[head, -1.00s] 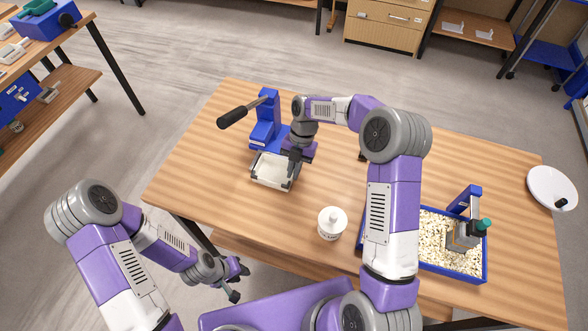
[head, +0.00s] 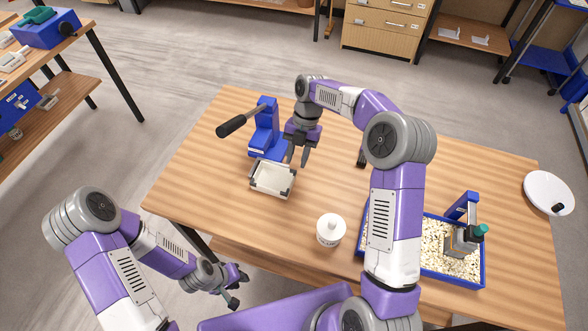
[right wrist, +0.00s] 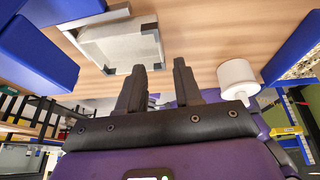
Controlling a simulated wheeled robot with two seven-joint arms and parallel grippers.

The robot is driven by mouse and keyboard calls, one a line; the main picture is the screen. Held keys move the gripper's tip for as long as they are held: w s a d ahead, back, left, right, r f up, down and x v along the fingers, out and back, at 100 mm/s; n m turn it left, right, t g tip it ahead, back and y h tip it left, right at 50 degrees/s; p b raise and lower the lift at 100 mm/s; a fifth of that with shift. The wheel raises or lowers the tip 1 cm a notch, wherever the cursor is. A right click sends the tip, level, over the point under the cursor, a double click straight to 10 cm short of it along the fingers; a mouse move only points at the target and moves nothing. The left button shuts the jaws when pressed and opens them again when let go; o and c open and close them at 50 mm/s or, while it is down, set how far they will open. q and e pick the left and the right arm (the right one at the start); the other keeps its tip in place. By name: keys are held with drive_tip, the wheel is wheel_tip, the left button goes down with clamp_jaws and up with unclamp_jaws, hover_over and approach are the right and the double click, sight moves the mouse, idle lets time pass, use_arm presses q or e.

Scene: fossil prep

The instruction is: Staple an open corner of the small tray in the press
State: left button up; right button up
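The small tray (head: 272,180), whitish with dark corner pieces, lies on the table in front of the blue press (head: 266,135), its back edge at the press's base. The press has a black-handled lever (head: 240,121) pointing left. My right gripper (head: 298,160) is open and empty, just right of the tray's back right corner and apart from it. In the right wrist view the tray (right wrist: 122,48) shows beyond the two separated fingers (right wrist: 158,85). My left gripper (head: 236,288) hangs off the table's front left edge, with nothing in it; its fingers appear apart.
A white plate (head: 535,193) lies at the far right. The table's left part is clear.

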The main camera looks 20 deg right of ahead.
drive_tip(key=shift+v, duration=2.2)
drive_tip(key=shift+p, duration=0.3)
